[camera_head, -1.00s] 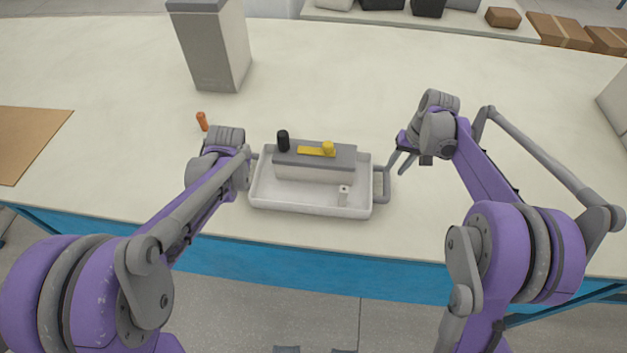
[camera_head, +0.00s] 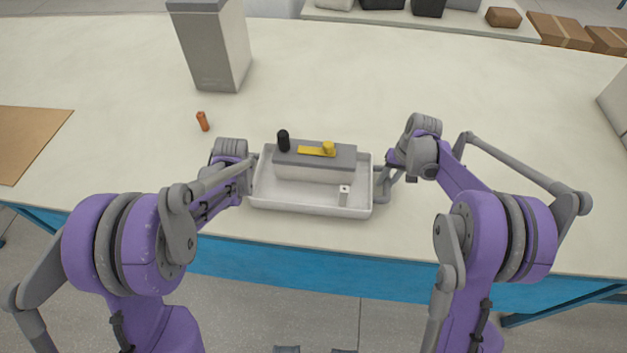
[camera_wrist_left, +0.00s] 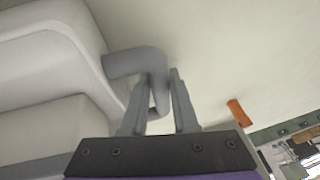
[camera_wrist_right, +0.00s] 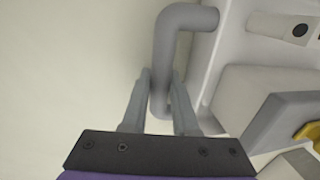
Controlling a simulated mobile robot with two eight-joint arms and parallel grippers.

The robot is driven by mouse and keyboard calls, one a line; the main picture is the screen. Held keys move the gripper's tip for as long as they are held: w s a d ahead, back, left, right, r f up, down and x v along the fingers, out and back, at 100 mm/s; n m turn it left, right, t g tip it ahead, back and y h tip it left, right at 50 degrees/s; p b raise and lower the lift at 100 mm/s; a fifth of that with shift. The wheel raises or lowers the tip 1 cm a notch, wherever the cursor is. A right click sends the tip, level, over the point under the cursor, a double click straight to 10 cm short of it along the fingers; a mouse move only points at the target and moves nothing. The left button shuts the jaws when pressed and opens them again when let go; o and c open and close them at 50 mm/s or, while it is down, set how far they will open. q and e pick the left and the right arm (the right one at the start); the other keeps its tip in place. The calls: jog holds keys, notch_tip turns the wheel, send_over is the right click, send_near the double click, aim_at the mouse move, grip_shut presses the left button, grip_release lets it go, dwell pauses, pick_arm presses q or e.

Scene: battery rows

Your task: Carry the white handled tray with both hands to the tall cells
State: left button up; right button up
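The white tray (camera_head: 300,207) with grey bar handles stands on the table. It holds a grey-topped block (camera_head: 312,166) and a small white cell (camera_head: 344,194). A black cylinder (camera_head: 283,141) and a yellow piece (camera_head: 327,148) are on the block. My left gripper (camera_wrist_left: 158,80) has its fingers on both sides of the left handle (camera_wrist_left: 140,60). My right gripper (camera_wrist_right: 161,80) straddles the right handle (camera_wrist_right: 185,17) in the same way. Both look open, with narrow gaps beside the bars. In the head view, the left fingertips are hidden by the arm.
An orange cell (camera_head: 203,121) stands behind and left of the tray. A tall grey box (camera_head: 215,50) stands farther back, and a brown mat (camera_head: 30,140) lies at the left.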

pick_arm(q)
grip_shut()
pick_arm(e)
grip_shut()
dwell(0.9)
